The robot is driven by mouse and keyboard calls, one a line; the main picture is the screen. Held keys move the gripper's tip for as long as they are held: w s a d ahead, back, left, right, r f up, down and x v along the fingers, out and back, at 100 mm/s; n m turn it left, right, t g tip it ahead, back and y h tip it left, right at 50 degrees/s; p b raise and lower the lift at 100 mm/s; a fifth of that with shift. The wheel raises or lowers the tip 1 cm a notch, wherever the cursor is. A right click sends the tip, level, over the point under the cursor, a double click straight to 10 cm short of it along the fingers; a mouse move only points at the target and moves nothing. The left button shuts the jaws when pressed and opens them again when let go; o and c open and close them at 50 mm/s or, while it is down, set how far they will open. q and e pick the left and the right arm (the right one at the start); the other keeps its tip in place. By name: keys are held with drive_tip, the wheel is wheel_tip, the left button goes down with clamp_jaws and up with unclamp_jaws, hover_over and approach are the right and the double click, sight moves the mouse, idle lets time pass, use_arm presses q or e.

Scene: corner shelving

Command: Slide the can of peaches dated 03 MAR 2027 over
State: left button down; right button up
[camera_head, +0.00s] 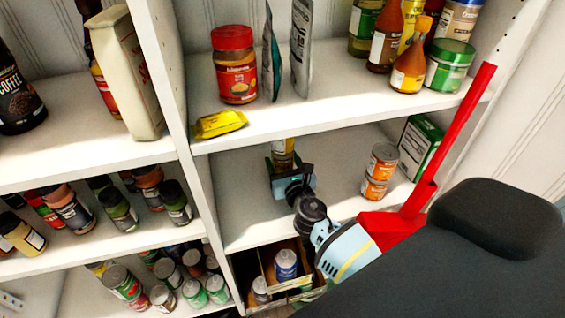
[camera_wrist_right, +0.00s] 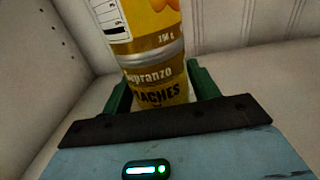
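Two yellow cans stand stacked in the right wrist view. The lower one is a peaches can (camera_wrist_right: 158,88) with "PEACHES" on its label. The upper can (camera_wrist_right: 140,20) has a white panel, and its top is cut off. No date is legible. My right gripper (camera_wrist_right: 160,92) has its green fingers on either side of the lower can, very close to it. I cannot tell whether they press on it. In the head view my right gripper (camera_head: 285,165) is inside the middle shelf bay, and the yellow can (camera_head: 283,150) shows just behind it. My left gripper is not in view.
Two stacked orange-labelled cans (camera_head: 379,172) and a green-and-white box (camera_head: 420,145) stand to the right on the same shelf (camera_head: 240,220). The shelf above is close over my gripper. A vertical divider (camera_head: 185,130) bounds the bay on the left. The shelf between is clear.

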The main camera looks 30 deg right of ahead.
sight(286, 169)
drive_tip(key=o, duration=0.4)
drive_tip(key=shift+v, duration=3.95)
drive_tip(key=shift+s+f, duration=0.1)
